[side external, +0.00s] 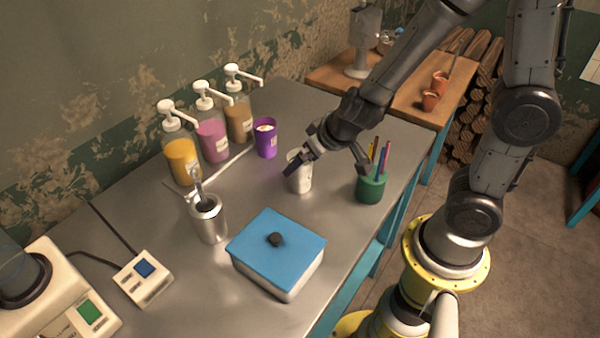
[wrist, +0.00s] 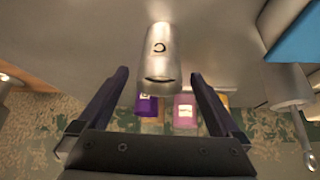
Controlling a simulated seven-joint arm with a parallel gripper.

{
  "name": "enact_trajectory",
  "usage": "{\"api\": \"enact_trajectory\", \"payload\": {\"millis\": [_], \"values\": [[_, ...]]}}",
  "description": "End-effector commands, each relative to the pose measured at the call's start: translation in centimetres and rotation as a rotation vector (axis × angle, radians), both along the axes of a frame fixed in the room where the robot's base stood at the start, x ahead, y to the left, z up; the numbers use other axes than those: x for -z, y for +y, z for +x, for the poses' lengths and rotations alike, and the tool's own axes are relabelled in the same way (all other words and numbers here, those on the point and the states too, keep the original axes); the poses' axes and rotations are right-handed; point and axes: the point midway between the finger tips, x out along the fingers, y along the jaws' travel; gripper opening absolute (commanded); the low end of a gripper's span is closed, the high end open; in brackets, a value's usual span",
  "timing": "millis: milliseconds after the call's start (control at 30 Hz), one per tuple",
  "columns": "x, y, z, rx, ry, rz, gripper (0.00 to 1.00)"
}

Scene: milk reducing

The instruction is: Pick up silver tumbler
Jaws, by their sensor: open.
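The silver tumbler (side external: 301,180) stands upright on the metal counter, partly covered by my gripper (side external: 326,162) in the side view. In the wrist view the tumbler (wrist: 160,42) shows a dark mark on its side and lies ahead of the gap between my fingers. My gripper (wrist: 158,80) is open, with one dark finger on either side of that gap and nothing held. I cannot tell whether a finger touches the tumbler.
A purple cup (side external: 265,141) and several pump bottles (side external: 212,140) stand behind. A green pot with pencils (side external: 371,188) is close on the right. A blue-lidded box (side external: 276,250) and a metal utensil holder (side external: 208,222) stand in front and left.

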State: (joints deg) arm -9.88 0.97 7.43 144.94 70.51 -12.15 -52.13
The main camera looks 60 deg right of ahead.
Motion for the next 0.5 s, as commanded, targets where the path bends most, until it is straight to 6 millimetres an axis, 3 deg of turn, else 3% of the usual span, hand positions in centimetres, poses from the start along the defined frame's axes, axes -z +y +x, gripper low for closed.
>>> {"api": "enact_trajectory", "payload": {"millis": [500], "values": [[1.6, -0.2, 1.0, -0.001, -0.001, 0.003, 1.00]]}}
